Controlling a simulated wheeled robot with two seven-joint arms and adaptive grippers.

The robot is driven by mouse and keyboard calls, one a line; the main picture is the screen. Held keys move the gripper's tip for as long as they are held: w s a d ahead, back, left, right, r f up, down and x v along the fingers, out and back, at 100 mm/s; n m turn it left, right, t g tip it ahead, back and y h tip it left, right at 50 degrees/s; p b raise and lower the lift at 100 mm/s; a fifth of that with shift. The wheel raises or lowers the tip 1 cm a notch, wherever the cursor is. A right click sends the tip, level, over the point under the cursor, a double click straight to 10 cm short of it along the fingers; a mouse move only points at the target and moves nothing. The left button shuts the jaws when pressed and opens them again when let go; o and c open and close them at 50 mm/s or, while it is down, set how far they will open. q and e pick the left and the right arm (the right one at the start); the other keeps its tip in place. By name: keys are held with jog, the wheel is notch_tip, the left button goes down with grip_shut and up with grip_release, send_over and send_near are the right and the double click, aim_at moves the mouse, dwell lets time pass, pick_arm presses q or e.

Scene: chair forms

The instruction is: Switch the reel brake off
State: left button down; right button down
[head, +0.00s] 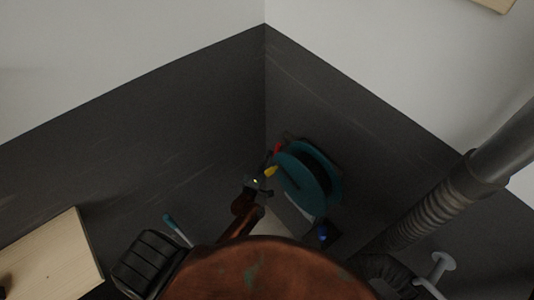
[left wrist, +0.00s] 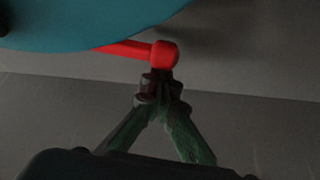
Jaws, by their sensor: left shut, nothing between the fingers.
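The teal reel (head: 300,185) stands against the dark wall panel right of the corner in the head view. Its rim also shows at the top left of the left wrist view (left wrist: 80,22). A red lever (head: 277,148) sticks out by the reel's upper left edge. In the left wrist view the lever ends in a rounded red knob (left wrist: 165,54). My left gripper (left wrist: 160,86) is shut and empty, its tips right at the underside of the knob; I cannot tell whether they touch. In the head view my left gripper (head: 264,181) is small and dark beside the reel.
A yellow piece (head: 271,171) shows between the gripper and reel. A grey pipe with a ribbed hose (head: 435,205) stands at the right, near a pale T-shaped handle (head: 440,268). A black ribbed object (head: 146,263), a teal handle (head: 177,229) and a light wooden surface (head: 50,258) lie left.

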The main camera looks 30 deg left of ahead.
pick_arm(q)
jog(key=s+a+b, duration=0.1)
jog(key=s+a, duration=0.1)
jog(key=s, duration=0.7)
jog(key=shift+a, duration=0.4)
jog(key=shift+f, duration=0.1)
jog(key=s+d+f+m+g+h+b, duration=0.1)
jog(key=s+f+m+g, duration=0.3)
jog(key=f, duration=0.8)
jog(key=s+d+f+m+g, duration=0.1)
jog(key=s+f+m+g, duration=0.15)
jog(key=s+f, duration=0.65)
jog(key=s+f+m+g+h+b, duration=0.1)
jog(key=s+f+m+g, duration=0.15)
jog(key=f, duration=1.15)
jog(key=s+f+m+g, duration=0.3)
jog(key=s+f, duration=0.3)
jog(key=s, duration=0.4)
jog(key=s+f+m+g+b, duration=0.1)
jog(key=s+f+m+g, duration=0.2)
jog(key=s+f, duration=0.3)
jog(key=s+f+m+g, duration=0.3)
jog(key=s+f, duration=0.4)
jog(key=s, duration=0.8)
jog(key=shift+s+y+b, duration=0.3)
jog(key=shift+s+b, duration=0.1)
